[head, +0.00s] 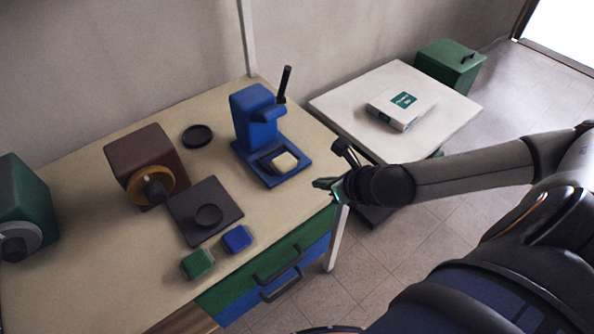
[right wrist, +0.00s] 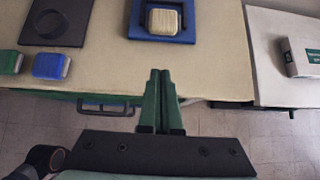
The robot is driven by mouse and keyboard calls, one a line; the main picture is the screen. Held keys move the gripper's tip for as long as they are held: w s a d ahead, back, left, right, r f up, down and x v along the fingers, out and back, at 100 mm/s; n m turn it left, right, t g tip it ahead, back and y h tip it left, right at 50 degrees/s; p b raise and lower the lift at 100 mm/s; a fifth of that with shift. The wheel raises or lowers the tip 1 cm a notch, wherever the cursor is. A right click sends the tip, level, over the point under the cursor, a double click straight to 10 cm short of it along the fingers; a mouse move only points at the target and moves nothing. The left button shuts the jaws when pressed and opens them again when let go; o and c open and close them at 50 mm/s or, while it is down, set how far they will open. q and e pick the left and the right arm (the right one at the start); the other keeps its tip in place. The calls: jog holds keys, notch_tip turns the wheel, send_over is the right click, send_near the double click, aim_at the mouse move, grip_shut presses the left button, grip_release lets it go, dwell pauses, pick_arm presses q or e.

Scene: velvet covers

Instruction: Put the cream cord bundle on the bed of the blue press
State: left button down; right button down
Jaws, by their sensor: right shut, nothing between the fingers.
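The blue press (head: 258,128) stands on the workbench near its right end. The cream cord bundle (head: 284,161) lies on the bed of the press, a dark-framed square in its blue base (head: 270,180). In the right wrist view the bundle (right wrist: 164,21) sits inside the blue base (right wrist: 134,32). My right gripper (head: 320,184) is at the bench's front right edge, apart from the press and bundle. In the right wrist view its green fingers (right wrist: 160,75) are together with nothing between them. My left gripper is not in view.
A blue block (head: 237,238), a green block (head: 197,264) and a dark plate (head: 203,211) lie on the bench. A brown machine (head: 145,165) and a green machine (head: 25,210) stand left. A white table (head: 340,103) holding a white box (head: 402,108) is at right.

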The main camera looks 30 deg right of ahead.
aim_at(288, 165)
jog(key=x, duration=0.7)
jog(key=shift+b, duration=0.3)
jog(key=w, duration=0.3)
jog(key=shift+w+a+f, duration=0.1)
jog(key=shift+w+f, duration=0.05)
jog(key=shift+f, duration=0.05)
jog(key=shift+w, duration=0.55)
jog(key=shift+w+r+p, duration=0.15)
jog(key=shift+w+p, duration=0.75)
jog(key=shift+w, duration=0.05)
jog(key=shift+w+a, duration=0.1)
jog(key=shift+w, duration=0.35)
